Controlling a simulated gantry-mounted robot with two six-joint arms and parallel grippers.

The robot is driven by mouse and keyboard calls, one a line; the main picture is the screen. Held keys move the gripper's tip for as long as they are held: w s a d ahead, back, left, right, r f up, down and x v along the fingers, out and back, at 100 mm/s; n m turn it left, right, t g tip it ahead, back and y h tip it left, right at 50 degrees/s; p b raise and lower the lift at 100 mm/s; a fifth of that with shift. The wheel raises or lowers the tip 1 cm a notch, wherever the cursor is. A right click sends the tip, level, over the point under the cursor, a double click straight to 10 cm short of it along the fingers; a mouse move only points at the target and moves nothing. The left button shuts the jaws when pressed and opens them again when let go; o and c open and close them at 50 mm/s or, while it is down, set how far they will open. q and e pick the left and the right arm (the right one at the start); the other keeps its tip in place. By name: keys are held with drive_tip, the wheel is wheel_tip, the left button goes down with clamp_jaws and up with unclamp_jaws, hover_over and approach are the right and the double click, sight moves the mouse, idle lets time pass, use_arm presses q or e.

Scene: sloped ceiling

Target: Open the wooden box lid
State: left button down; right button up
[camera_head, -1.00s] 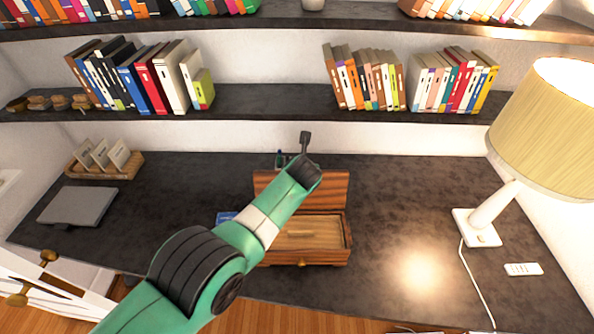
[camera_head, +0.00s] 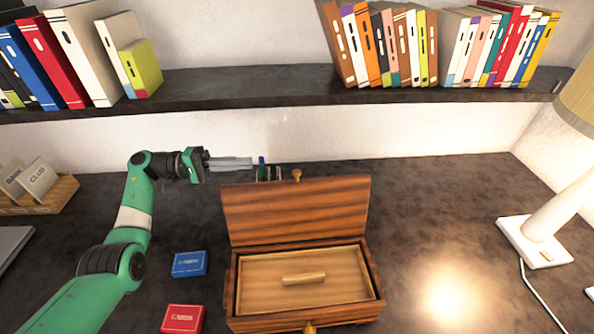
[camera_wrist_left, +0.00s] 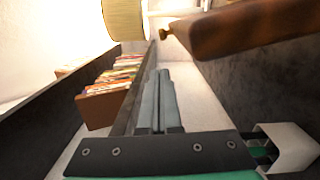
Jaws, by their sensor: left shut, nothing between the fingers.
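The wooden box (camera_head: 303,321) stands on the dark desk. Its striped lid (camera_head: 295,212) is raised and stands near upright at the back edge, with a small knob (camera_head: 297,175) at its top. Inside lies a light wooden panel (camera_head: 305,280) with a bar handle. My left gripper (camera_head: 250,163) is shut and empty, just behind and above the lid's left part, apart from it as far as I can see. In the left wrist view its fingers (camera_wrist_left: 158,100) lie together, and the lid (camera_wrist_left: 250,28) shows at upper right.
A blue card box (camera_head: 189,264) and a red card box (camera_head: 183,319) lie left of the wooden box. Some thin upright items (camera_head: 265,172) stand behind the lid. A lamp (camera_head: 540,238) stands at right. A book shelf (camera_head: 250,92) runs above; the desk between box and lamp is clear.

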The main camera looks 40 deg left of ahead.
use_arm(q)
drive_tip(key=p+x, duration=0.3)
drive_tip(key=x, duration=0.6)
drive_tip(key=shift+d+f+p, duration=0.25)
drive_tip(key=shift+d+p, duration=0.05)
drive_tip(key=shift+d, duration=0.25)
